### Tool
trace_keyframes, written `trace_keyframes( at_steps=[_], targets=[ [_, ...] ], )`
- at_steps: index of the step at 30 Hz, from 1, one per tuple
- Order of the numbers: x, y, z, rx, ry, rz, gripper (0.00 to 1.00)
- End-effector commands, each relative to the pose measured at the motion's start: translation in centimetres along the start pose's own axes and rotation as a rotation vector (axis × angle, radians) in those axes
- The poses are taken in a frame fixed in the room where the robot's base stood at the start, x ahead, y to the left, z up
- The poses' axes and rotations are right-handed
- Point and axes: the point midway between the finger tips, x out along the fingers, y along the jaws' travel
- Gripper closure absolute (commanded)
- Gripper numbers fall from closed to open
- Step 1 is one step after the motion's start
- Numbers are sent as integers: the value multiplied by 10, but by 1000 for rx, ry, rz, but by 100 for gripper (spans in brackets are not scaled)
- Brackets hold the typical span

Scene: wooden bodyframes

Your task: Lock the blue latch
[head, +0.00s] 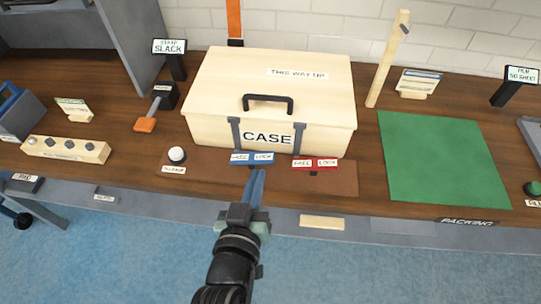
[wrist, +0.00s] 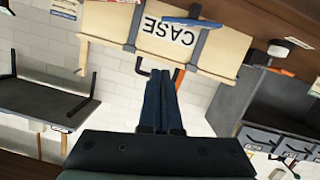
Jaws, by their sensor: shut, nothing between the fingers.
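The blue latch (head: 251,158) is a blue plate with two white labels, one reading LOCK, at the front foot of the case (head: 222,131). It lies below the case's left strap. In the wrist view, the latch shows as a blue bar (wrist: 190,20) beyond my fingers. My gripper (head: 258,173) is shut and empty, its blue fingers pointing at the latch from the front. The fingertips (wrist: 161,72) overlap the latch's lower edge in the head view; I cannot tell whether they touch. The latch's handle is not clearly visible. The case lid is closed.
A red latch (head: 315,163) sits just right of the blue one. A white knob (head: 177,154) is to the left on the brown strip. A green mat (head: 440,160) lies clear on the right. A wooden post (head: 388,60) stands behind, right of the case.

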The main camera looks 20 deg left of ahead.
Motion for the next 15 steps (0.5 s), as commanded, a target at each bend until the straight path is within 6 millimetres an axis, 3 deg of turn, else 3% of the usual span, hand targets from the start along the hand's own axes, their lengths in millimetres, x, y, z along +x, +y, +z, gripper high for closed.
trace_keyframes(
  at_steps=[5, 15],
  targets=[
    [14, 0, -2, 0, 3, -1, 100],
    [76, 0, -3, 1, 2, 1, 100]
  ],
)
